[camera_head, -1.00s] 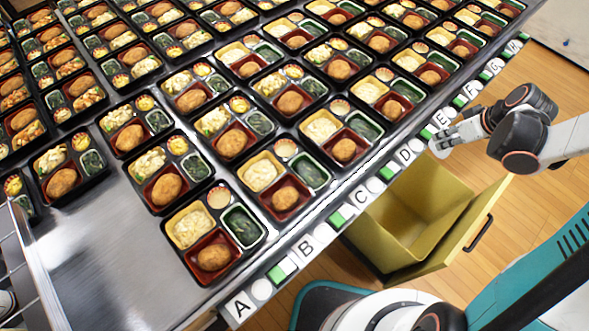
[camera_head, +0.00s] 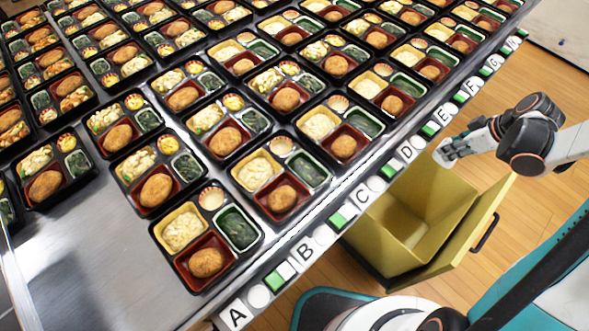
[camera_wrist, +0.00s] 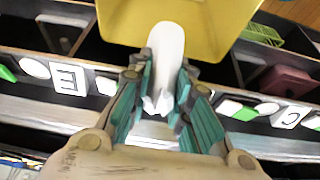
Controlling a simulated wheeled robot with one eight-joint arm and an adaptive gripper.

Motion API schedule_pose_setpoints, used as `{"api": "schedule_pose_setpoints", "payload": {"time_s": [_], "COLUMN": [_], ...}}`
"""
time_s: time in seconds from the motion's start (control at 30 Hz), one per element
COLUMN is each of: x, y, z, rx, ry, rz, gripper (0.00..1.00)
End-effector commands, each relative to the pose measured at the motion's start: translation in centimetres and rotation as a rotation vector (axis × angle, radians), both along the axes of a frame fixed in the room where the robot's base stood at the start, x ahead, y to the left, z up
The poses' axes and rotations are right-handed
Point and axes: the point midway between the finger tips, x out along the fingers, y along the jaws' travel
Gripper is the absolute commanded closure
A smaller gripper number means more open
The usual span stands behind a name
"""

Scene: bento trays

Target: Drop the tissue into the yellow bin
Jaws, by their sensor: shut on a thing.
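My gripper (camera_wrist: 162,90) is shut on a white tissue (camera_wrist: 165,45), which sticks out beyond the fingers in the wrist view. In the head view my gripper (camera_head: 444,154) is at the far upper edge of the yellow bin (camera_head: 375,238); the tissue cannot be clearly told from the pale fingertips there. The bin is an open-topped box with its front panel tilted outward, and its visible inside looks empty. In the wrist view the yellow bin (camera_wrist: 122,22) fills the top middle, and the tissue overlaps it.
A steel table (camera_head: 85,265) with rows of black bento trays (camera_head: 205,245) lies to the left of the bin. Lettered tags (camera_head: 362,195) line its edge. A dark handle (camera_head: 484,232) is on the bin's tilted panel.

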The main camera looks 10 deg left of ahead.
Motion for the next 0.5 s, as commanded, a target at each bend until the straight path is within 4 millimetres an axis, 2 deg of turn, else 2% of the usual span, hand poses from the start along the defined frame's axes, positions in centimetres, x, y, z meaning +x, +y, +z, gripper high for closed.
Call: {"api": "schedule_pose_setpoints", "payload": {"time_s": [0.1, 0.33, 0.37, 0.4, 0.43, 0.5], "x": [0.01, 0.01, 0.01, 0.01, 0.01, 0.00], "y": [0.01, 0.01, 0.01, 0.01, 0.01, 0.00], "z": [-0.62, -0.55, -0.55, -0.55, -0.55, -0.54], "rx": [0.000, 0.000, 0.000, 0.000, 0.000, 0.000], "ry": [0.000, 0.000, 0.000, 0.000, 0.000, 0.000], "rz": [0.000, 0.000, 0.000, 0.000, 0.000, 0.000], "gripper": [1.00, 1.00, 0.74, 0.65, 0.59, 0.58]}}
